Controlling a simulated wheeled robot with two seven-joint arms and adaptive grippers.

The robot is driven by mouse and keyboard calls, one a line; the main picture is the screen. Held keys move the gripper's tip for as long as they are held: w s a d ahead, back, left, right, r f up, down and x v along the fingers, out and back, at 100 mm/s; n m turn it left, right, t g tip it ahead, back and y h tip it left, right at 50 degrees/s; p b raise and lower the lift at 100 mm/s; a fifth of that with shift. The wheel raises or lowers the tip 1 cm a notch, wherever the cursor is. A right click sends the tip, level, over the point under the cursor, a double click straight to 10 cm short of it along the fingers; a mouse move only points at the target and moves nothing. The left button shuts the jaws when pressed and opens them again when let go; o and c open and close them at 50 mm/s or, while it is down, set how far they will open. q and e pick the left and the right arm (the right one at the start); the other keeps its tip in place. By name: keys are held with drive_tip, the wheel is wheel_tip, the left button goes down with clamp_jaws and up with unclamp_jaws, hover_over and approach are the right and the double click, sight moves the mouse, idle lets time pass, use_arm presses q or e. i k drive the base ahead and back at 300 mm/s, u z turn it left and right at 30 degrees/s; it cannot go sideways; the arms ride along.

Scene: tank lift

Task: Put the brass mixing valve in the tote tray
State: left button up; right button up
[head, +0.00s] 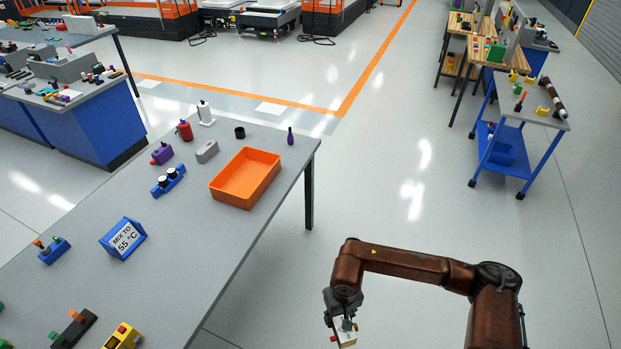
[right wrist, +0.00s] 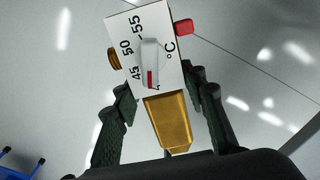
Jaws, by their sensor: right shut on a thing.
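The brass mixing valve (right wrist: 172,122) is between the fingers of my right gripper (right wrist: 163,98) in the right wrist view. It has a gold-coloured body, a white scale plate marked 45, 50, 55 °C, a pale pointer with a red mark, and a red part at one side. In the head view my right gripper (head: 341,310) is shut on the valve (head: 346,334) at the bottom, over open floor right of the table. The orange tote tray (head: 243,182) lies on the grey table, up and left of the gripper, and looks empty. My left gripper is not in view.
A blue cart (head: 515,135) stands at the right. Floor between is clear.

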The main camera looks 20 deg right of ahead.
sight(258, 176)
drive_tip(key=z, duration=1.3)
drive_tip(key=i, duration=2.3)
drive_tip(key=u, duration=3.15)
